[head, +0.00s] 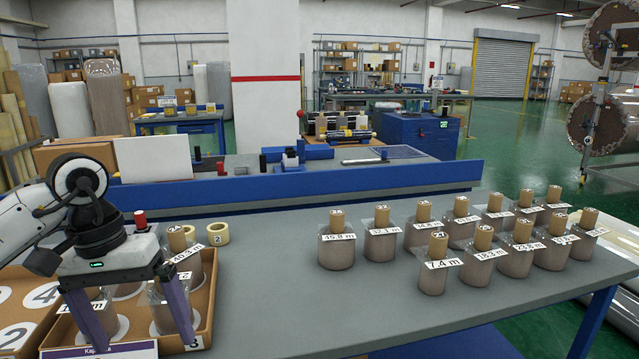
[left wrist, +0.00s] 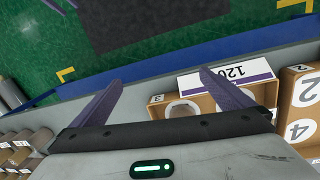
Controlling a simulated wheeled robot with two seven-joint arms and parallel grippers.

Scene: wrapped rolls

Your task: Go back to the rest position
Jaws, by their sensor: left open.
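My left gripper (head: 146,338) hangs over the cardboard tray at the left of the table, its purple fingers spread. In the left wrist view the open fingers (left wrist: 162,86) have nothing between them. The cardboard tray (head: 207,285) holds several wrapped rolls, such as one labelled 40.3 m (head: 183,240); the gripper hides part of them. An empty circle marked 4 (head: 42,295) shows in the neighbouring tray at the left edge. My right gripper is not in view.
Several labelled wrapped rolls (head: 336,251) stand upright in rows on the right of the grey table (head: 265,290). The table's middle is clear. A blue-edged bench (head: 300,188) stands beyond.

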